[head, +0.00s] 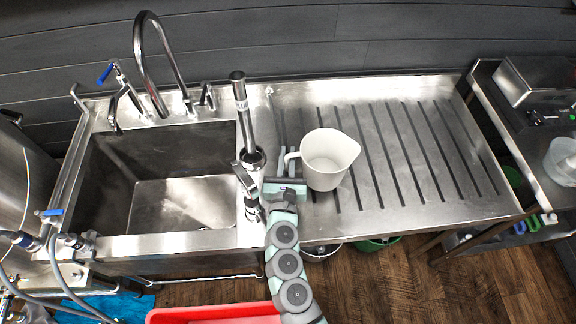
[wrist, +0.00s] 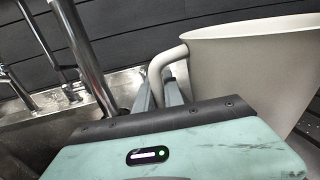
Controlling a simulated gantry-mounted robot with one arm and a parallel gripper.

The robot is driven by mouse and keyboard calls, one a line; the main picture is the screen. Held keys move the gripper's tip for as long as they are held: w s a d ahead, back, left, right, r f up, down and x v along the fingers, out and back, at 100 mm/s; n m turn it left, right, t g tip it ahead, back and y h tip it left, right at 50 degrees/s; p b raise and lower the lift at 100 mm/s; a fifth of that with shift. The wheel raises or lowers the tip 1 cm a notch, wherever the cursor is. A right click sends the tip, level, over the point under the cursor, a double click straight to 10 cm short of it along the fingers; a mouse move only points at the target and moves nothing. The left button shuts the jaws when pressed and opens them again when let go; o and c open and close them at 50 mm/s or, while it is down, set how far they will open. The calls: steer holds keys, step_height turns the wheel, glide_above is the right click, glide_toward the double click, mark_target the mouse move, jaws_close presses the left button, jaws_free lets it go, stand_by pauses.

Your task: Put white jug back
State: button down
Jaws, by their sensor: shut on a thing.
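The white jug (head: 328,160) stands upright on the ribbed steel drainboard (head: 425,150), near its left end, with its handle to the left and its spout to the right. My gripper (head: 287,165) reaches in from the front left and is shut on the jug's handle. In the wrist view the two fingers (wrist: 160,95) close around the pale handle, and the jug's body (wrist: 250,75) fills the right side. The jug's base is hidden in the wrist view. It looks to be resting on the drainboard or just above it; I cannot tell which.
A steel sink basin (head: 185,180) with a tall curved tap (head: 150,60) lies to the left. An upright steel pipe (head: 243,110) stands close to my gripper. The drainboard right of the jug is clear. A red bin (head: 215,315) is on the floor in front.

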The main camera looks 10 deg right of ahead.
steer(key=shift+f+b, duration=0.95)
steer(key=shift+f, duration=0.95)
steer(key=shift+f, duration=0.15)
steer(key=c, duration=1.5)
jaws_free()
steer(key=shift+f, duration=0.1)
steer(key=shift+o, duration=0.2)
